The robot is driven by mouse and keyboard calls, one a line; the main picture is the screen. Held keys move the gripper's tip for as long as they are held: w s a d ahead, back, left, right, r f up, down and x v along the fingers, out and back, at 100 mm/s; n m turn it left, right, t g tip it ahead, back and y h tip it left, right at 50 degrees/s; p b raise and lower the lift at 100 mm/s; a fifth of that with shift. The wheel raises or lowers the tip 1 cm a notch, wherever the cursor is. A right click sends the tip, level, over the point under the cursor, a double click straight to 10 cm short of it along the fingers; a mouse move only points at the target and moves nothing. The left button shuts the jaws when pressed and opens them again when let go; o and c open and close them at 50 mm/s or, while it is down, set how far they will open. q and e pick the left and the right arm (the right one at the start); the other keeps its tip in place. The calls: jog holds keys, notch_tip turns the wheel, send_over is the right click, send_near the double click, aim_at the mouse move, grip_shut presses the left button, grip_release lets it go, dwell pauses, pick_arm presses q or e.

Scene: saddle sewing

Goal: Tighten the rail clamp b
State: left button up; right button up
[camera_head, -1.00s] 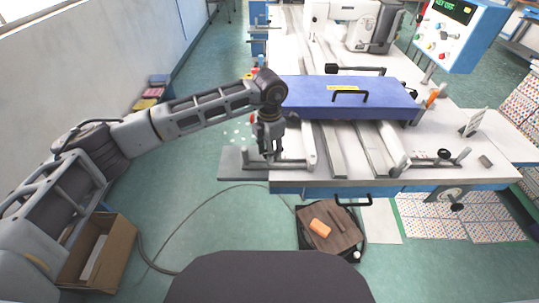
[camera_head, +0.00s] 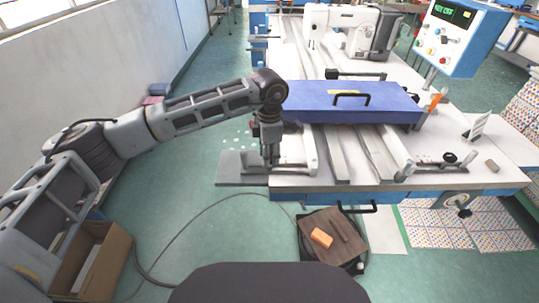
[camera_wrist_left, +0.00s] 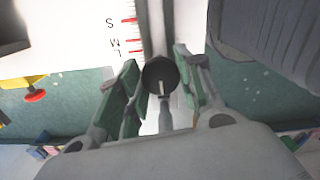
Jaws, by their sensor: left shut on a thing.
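My left gripper (camera_head: 270,162) points down at the near left corner of the white table, over the clamp there (camera_head: 296,166). In the left wrist view its two green-padded fingers (camera_wrist_left: 162,85) are shut on a dark round knob (camera_wrist_left: 160,72) with a pale line on its face. The clamp lies at the near end of the left rail, and the gripper partly hides it. A second clamp with a black knob (camera_head: 450,158) sits at the near right of the table. My right gripper is not in view.
A blue box-like cover with a black handle (camera_head: 352,112) spans the rails. A white sewing machine (camera_head: 340,17) and a blue control box (camera_head: 463,35) stand farther back. A dark stool top with an orange block (camera_head: 321,238) is below the front edge. A red-marked scale (camera_wrist_left: 128,42) lies beside the knob.

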pick_arm(q)
jog(key=shift+r, duration=0.1)
jog(key=o, duration=1.1)
jog(key=shift+c, duration=0.2)
notch_tip(320, 180, up, 12)
dwell(0.5)
